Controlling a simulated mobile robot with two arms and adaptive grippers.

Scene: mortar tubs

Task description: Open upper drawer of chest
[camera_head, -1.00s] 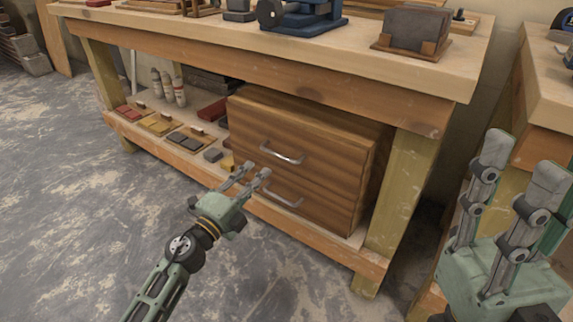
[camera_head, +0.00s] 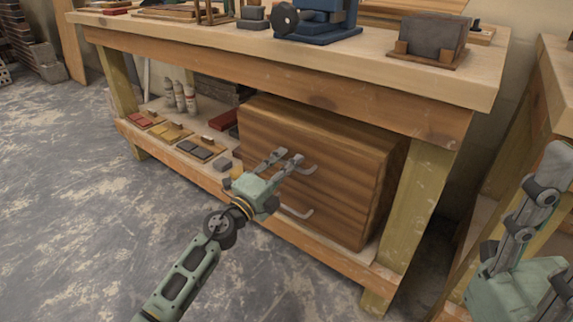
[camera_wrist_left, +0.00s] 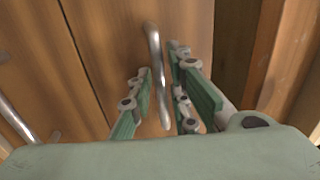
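A brown wooden chest (camera_head: 345,185) with two drawers stands on the workbench's lower shelf. The upper drawer's metal handle (camera_head: 309,168) is at my left gripper (camera_head: 287,157); the lower handle (camera_head: 297,212) is below it. In the left wrist view the upper handle (camera_wrist_left: 155,75) lies between the spread fingers of the left gripper (camera_wrist_left: 158,68), which is open. The fingers do not clearly press on the handle. The drawer fronts look closed. My right gripper (camera_head: 530,215) is at the right edge, far from the chest; one finger is cut off by the frame.
The workbench (camera_head: 300,75) top overhangs the chest, and its right front leg (camera_head: 415,205) stands beside it. The floor (camera_head: 90,220) in front is clear.

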